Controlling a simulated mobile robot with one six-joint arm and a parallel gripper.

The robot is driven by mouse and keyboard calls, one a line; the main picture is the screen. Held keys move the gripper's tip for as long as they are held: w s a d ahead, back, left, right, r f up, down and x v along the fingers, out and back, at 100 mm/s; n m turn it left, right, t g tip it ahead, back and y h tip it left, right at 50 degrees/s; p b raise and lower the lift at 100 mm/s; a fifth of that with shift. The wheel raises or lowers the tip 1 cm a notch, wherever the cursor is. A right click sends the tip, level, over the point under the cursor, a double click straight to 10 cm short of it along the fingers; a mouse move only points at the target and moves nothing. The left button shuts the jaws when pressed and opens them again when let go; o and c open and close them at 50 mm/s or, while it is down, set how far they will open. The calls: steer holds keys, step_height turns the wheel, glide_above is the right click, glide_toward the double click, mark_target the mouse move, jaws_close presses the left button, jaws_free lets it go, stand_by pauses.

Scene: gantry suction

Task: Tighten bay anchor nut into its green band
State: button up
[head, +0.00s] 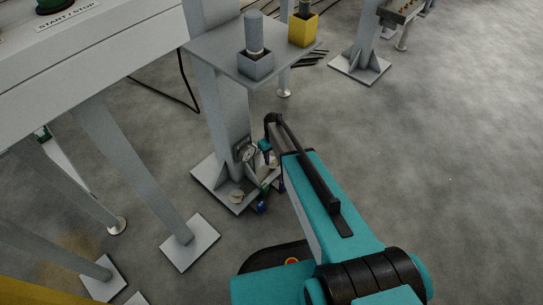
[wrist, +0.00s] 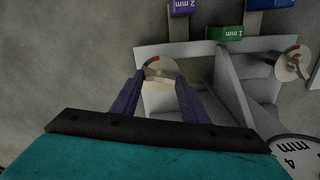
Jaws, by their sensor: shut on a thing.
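My gripper (wrist: 161,79) shows in the wrist view with its two dark purple fingers on either side of a pale, cream-coloured block, which I take to be the bay anchor nut (wrist: 159,97). The fingers are shut on it. Just beyond the fingertips is a pale round dial (wrist: 163,66) with a small red and green band on its upper left edge. The fingers and nut hide part of the dial, and I cannot tell where any pointer stands. In the head view my arm reaches to the column's base plate (head: 205,175); the fingertips are mostly hidden there.
A second banded dial (wrist: 291,64) lies to the right, beyond an upright gusset (wrist: 230,85). A round gauge (wrist: 294,158) is at lower right. A shelf (head: 225,55) juts out above; open floor lies right.

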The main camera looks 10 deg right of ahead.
mark_target(273, 160)
steer(key=shift+s, duration=0.25)
steer(key=o, duration=1.1)
steer(key=shift+c, duration=0.2)
steer(key=shift+w, duration=0.1)
step_height(273, 160, up, 14)
steer(key=p, duration=0.3)
steer(key=shift+p, duration=0.4)
steer(key=shift+f, duration=0.15)
